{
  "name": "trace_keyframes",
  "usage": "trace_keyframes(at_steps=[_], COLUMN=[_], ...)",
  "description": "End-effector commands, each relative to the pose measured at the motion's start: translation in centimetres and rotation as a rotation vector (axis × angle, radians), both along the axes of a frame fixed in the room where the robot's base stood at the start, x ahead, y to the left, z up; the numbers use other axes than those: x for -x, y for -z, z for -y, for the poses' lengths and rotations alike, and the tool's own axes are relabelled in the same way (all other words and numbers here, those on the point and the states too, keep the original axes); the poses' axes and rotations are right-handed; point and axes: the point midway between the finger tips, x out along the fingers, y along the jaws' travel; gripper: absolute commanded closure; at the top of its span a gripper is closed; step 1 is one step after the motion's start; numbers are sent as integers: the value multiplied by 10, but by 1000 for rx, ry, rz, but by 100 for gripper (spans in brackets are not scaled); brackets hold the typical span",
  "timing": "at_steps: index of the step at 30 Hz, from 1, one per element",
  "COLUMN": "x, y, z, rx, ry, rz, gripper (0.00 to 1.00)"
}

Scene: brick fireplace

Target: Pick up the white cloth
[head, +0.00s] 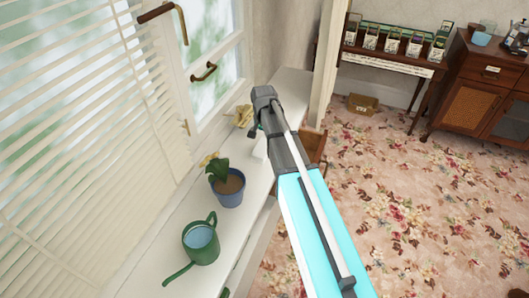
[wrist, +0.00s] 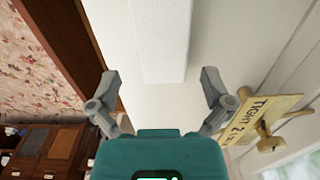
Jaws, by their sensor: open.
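The white cloth (wrist: 145,40) looks like a folded, textured white block in the wrist view. It lies on the white windowsill (head: 245,199), with its near end just ahead of my fingertips, between their lines. In the head view a small white patch of it (head: 260,149) shows below my gripper (head: 257,130), partly hidden by my arm. In the wrist view my gripper (wrist: 160,84) is open, with a finger on each side and nothing between them. I cannot tell the height gap to the cloth.
A yellow sign (wrist: 258,118) with lettering stands to the right in the wrist view; it also shows in the head view (head: 243,116). A potted plant (head: 227,187) and a green watering can (head: 201,242) stand on the sill. Window handles (head: 204,72) jut out. A wooden cabinet (head: 490,80) stands far right.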

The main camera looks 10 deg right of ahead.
Motion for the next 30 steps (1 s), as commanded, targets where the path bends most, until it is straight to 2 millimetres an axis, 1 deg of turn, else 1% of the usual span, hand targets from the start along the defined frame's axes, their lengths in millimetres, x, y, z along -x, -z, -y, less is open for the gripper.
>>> trace_keyframes(at_steps=[11,14,30], x=[0,0,-1], y=[3,8,48], z=[-1,-1,-2], rx=[0,0,0], ry=[-1,-1,-1], rz=[0,0,0], gripper=[0,0,0])
